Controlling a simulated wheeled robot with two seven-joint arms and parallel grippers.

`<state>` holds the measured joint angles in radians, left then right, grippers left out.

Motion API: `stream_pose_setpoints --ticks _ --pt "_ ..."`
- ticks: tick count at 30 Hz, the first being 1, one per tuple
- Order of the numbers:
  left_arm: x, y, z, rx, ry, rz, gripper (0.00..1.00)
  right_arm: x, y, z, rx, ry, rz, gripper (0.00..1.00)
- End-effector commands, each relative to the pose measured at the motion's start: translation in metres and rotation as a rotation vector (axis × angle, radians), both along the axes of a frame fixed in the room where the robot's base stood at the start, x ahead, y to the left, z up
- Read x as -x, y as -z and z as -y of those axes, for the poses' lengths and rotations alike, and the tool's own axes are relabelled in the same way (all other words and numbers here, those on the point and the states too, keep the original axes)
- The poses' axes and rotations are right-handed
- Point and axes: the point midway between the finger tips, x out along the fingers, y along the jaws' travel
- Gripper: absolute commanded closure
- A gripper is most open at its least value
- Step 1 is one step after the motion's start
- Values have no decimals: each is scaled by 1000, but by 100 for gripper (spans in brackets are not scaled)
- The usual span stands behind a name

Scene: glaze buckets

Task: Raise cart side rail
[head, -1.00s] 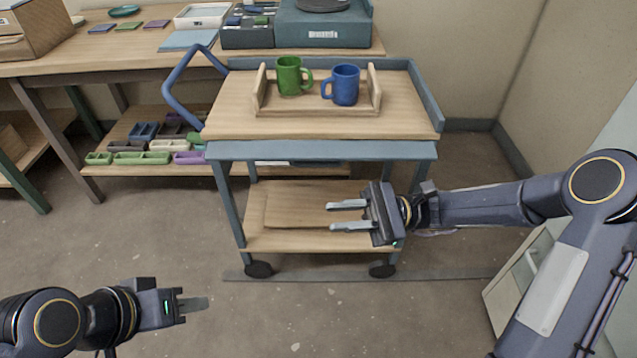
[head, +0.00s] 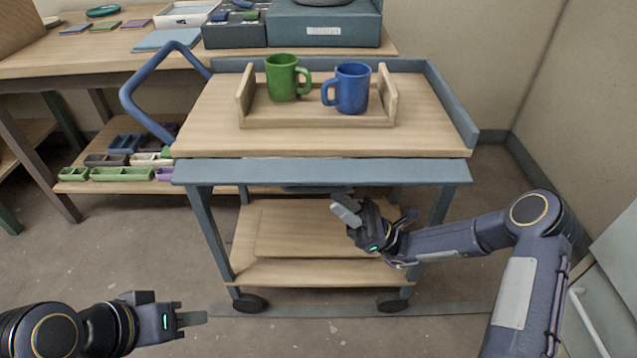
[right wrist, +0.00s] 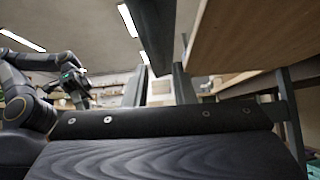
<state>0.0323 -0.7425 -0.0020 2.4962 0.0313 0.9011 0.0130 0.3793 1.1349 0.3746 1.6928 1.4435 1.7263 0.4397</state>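The cart (head: 210,128) has a wooden top with raised blue-grey rails along its back and right edges. A blue-grey side rail (head: 250,173) runs along the front, below the level of the wooden top. My right gripper (head: 343,203) is just below this rail, near its middle, tilted up and to the left. Its fingers look apart, with nothing seen between them; contact with the rail cannot be told. My left gripper (head: 190,319) is low at the left, away from the cart. It shows side-on, so its finger gap is hidden.
A wooden tray (head: 310,119) on the cart holds a green mug (head: 283,78) and a blue mug (head: 351,88). A blue handle (head: 150,75) sticks out left. A lower shelf (head: 290,272) lies beneath. A workbench (head: 60,62) stands behind; a cabinet (head: 605,290) stands right.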

Motion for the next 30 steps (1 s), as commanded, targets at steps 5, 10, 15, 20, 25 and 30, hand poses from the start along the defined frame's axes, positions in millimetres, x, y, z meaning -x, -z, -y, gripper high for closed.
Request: stream_pose_setpoints --ticks 5,10,15,20,25,30 --pt "0 7 0 0 0 0 65 1 -20 -22 2 -4 4 77" --pt "0 11 0 0 0 0 65 0 -37 -39 2 -3 4 77" --pt "0 13 0 0 0 0 65 0 -46 -47 1 -2 2 77" --pt "0 12 0 0 0 0 65 0 -48 -48 2 -1 1 77" --pt "0 12 0 0 0 0 65 0 -48 -48 2 -1 1 84" --pt "0 12 0 0 0 0 65 0 -48 -48 2 -2 2 100"
